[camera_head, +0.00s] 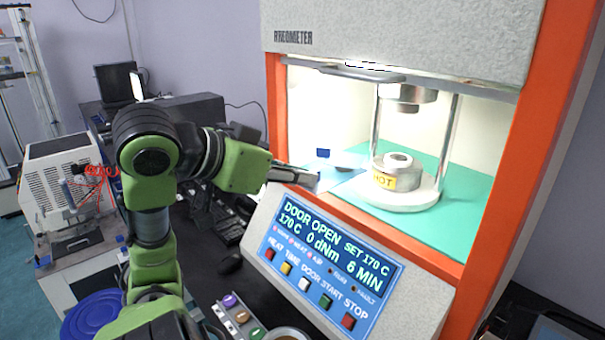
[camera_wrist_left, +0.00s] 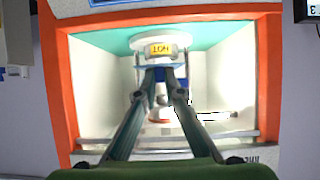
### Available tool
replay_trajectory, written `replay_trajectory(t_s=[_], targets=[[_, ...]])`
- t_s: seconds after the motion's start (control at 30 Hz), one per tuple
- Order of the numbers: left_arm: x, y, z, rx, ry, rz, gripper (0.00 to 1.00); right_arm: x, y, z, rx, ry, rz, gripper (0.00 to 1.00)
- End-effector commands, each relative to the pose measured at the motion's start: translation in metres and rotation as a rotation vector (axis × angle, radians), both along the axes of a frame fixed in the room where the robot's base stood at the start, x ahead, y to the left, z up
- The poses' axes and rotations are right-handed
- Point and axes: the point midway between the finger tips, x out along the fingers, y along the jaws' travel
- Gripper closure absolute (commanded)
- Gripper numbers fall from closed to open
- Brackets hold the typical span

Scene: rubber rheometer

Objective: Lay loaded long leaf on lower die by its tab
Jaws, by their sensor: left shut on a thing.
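The lower die (camera_head: 398,162) is a short metal cylinder with a yellow HOT label, on a round white base inside the open rheometer chamber. It also shows upside down in the left wrist view (camera_wrist_left: 160,38). My left gripper (camera_head: 314,180) reaches in at the chamber's front left edge, apart from the die. It is shut on the pale, thin leaf (camera_head: 340,181), which extends toward the die. In the left wrist view the fingertips (camera_wrist_left: 160,78) are in front of the die; the gripped tab is mostly hidden. My right gripper is out of view.
The upper die (camera_head: 408,96) hangs above the lower die between metal posts. The orange door frame (camera_head: 400,245) borders the opening. The control panel (camera_head: 325,262) reads DOOR OPEN. The green chamber floor (camera_head: 470,210) is clear at right.

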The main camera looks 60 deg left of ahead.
Motion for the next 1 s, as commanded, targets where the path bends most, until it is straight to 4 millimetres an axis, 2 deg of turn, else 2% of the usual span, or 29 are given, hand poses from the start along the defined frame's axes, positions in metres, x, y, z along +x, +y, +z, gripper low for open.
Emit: replay_trajectory(t_s=[0.1,0.27,1.0], targets=[[0.000,0.000,0.000,0.000,-0.001,0.000,1.00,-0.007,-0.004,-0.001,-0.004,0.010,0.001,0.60],[0.002,0.000,0.000,0.002,-0.005,0.004,1.00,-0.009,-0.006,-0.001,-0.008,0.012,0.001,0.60],[0.045,0.004,0.001,0.002,-0.004,0.003,1.00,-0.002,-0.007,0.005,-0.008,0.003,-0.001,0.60]])
